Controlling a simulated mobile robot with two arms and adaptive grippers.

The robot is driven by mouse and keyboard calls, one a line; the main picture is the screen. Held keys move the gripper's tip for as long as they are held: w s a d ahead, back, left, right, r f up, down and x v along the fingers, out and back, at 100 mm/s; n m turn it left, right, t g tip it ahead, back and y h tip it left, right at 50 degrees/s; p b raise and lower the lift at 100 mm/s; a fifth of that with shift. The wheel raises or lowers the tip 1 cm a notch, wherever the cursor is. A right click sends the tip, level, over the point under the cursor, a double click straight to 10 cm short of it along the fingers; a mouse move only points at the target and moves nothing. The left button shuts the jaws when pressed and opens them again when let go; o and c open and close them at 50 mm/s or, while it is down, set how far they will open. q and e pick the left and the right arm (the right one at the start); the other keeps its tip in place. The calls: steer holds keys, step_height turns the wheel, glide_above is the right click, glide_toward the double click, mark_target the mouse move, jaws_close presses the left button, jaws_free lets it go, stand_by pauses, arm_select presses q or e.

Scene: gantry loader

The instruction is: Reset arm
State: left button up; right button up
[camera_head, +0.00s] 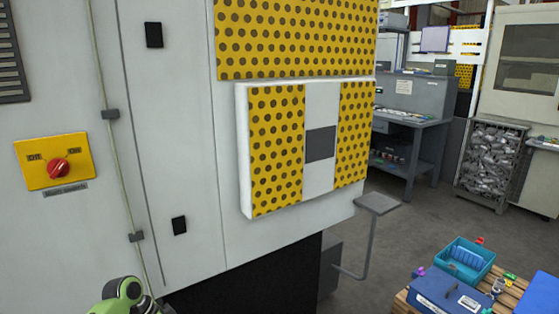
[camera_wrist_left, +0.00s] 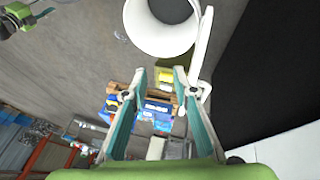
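My left gripper (camera_wrist_left: 160,80) shows in the left wrist view with its two teal-sided fingers apart. It is open, and nothing is between the fingers; the floor and distant crates show through the gap. In the head view only a green and dark part of my arm shows at the bottom left edge, in front of the machine; no fingers can be made out there. My right gripper is not recognisable in either view.
A large white machine (camera_head: 180,130) with a yellow dotted panel (camera_head: 276,150) and a red rotary switch (camera_head: 58,168) fills the left. A blue box (camera_head: 450,292) and a teal bin (camera_head: 488,254) stand on a pallet at lower right. A grey workbench (camera_head: 412,128) stands behind open floor.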

arm_select(q)
steer(key=s+a+f+n+y, duration=0.1)
steer(key=s+f+n, duration=0.15)
steer(key=f, duration=0.65)
steer(key=s+a+f+n+y, duration=0.1)
steer(key=s+f+n, duration=0.15)
steer(key=f, duration=0.65)
steer(key=s+a+f+n+y, duration=0.1)
steer(key=s+a+f+y, duration=0.1)
steer(key=s+f, duration=1.2)
arm_select(e)
steer(key=shift+r+p, duration=0.35)
steer(key=shift+p, duration=0.05)
steer(key=c, duration=0.4)
arm_select(q)
steer(key=s+d+f, duration=0.1)
steer(key=s+f, duration=0.2)
steer(key=s, duration=0.7)
steer(key=s+d+f+n, duration=0.1)
steer(key=s+f, duration=0.3)
steer(key=s, duration=0.5)
steer(key=s+d+f+y, duration=0.1)
steer(key=s+f, duration=0.2)
steer(key=s, duration=0.7)
steer(key=shift+s+d+f, duration=0.15)
steer(key=shift+s+d, duration=0.2)
arm_select(e)
steer(key=shift+o, duration=0.2)
steer(key=shift+w, duration=0.2)
